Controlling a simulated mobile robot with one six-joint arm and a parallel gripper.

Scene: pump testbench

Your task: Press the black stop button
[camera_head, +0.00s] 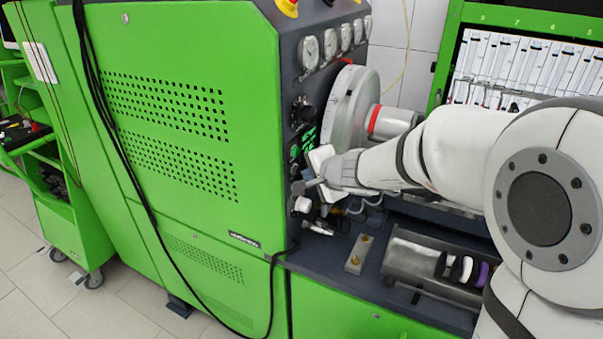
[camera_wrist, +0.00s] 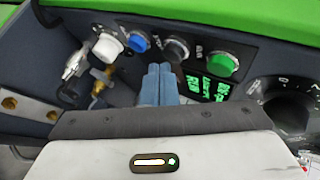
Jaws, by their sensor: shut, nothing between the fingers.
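The black stop button (camera_wrist: 177,49) sits on the dark panel in the wrist view, between a blue button (camera_wrist: 137,40) and a green button (camera_wrist: 222,65). My gripper (camera_wrist: 160,68) is shut and empty, its fingertips just below and slightly left of the black button in the picture. I cannot tell whether the tips touch the panel. In the head view my gripper (camera_head: 308,186) reaches left to the panel at the end of the green bench (camera_head: 190,60). The black button cannot be made out there.
Near the buttons are a white knob (camera_wrist: 107,47), metal fittings (camera_wrist: 75,65), green displays (camera_wrist: 203,84) and a black rotary dial (camera_wrist: 285,107). A large grey disc (camera_head: 350,105) stands above my wrist, and gauges (camera_head: 308,52) above that. A tray (camera_head: 415,262) lies below my arm.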

